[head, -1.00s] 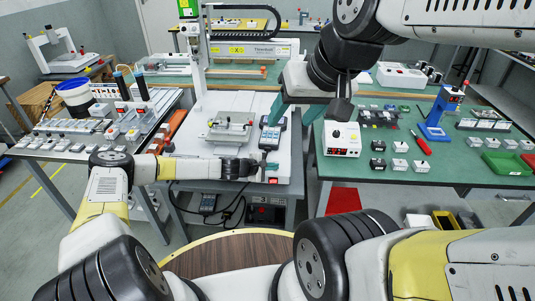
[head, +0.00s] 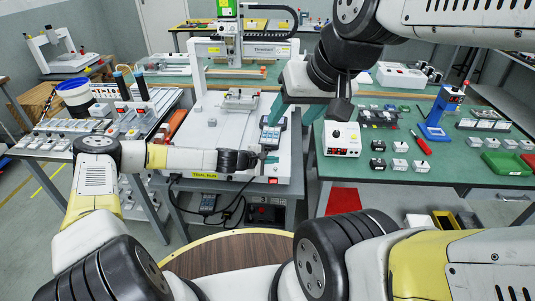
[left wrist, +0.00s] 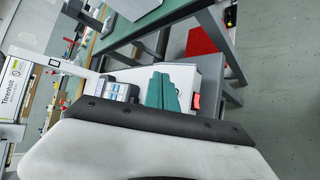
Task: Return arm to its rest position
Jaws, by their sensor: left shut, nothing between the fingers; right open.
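My left arm reaches in from the left in the head view, low over the front of the white gantry machine (head: 240,132). Its left gripper (head: 271,159) is shut and empty, just behind the red button (head: 274,181) on the machine's front edge. In the left wrist view its teal fingers (left wrist: 165,92) lie together, with the red button (left wrist: 196,102) beside them. My right gripper (head: 289,116) hangs open above the machine's right side, teal fingers spread. The grey handheld pendant (head: 271,136) lies below it; I cannot tell whether they touch.
The gantry's screwdriver head (head: 228,22) stands at the back, with the clamping fixture (head: 240,98) under the gantry. A green table (head: 375,185) with a white controller box (head: 342,139) stands at right. A table of parts (head: 70,145) stands at left. The floor at far left is free.

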